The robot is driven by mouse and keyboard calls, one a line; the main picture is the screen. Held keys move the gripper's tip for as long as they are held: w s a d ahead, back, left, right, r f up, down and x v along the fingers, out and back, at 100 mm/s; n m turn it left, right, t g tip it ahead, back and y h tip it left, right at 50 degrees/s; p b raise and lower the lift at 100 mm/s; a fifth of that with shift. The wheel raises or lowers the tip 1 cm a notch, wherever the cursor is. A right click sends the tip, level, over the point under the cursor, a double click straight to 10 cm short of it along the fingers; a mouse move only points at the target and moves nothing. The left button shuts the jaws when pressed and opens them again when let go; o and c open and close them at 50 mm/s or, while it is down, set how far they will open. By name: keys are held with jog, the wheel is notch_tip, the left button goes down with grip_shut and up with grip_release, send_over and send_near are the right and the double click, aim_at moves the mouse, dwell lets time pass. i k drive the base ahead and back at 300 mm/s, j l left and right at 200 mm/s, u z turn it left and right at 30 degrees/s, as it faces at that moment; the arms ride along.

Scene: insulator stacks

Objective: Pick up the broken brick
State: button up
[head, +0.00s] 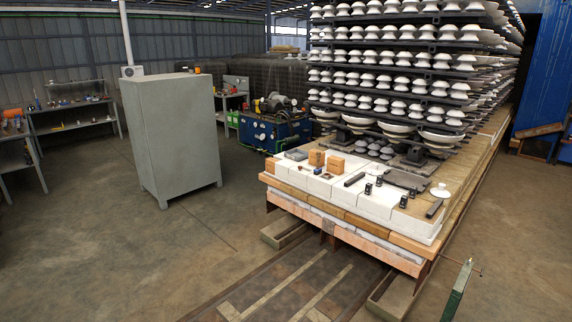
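Two small orange blocks, a left one (316,157) and a right one (336,164), sit on the white top of the kiln car near its left front corner. A small brown piece (327,176) lies just in front of them. These are too small in the head view to tell which, if any, is broken. A flat grey piece (296,154) lies to their left, and a dark bar (354,180) lies to their right. My gripper is not in view.
Racks of white insulators (400,60) rise behind the blocks. Small dark blocks (379,181) and a white insulator (441,191) stand on the car's right front. A grey cabinet (172,135) stands left. A green post (457,292) is at lower right. Floor at front left is clear.

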aim_at(270, 162)
jog(key=i, duration=2.4)
jog(key=i+u, duration=0.2)
jog(key=i, duration=0.25)
jog(key=i+l+u, duration=0.15)
jog(key=i, duration=0.35)
jog(key=i+l+u, duration=0.2)
jog(key=i, duration=0.25)
jog(key=z, duration=0.85)
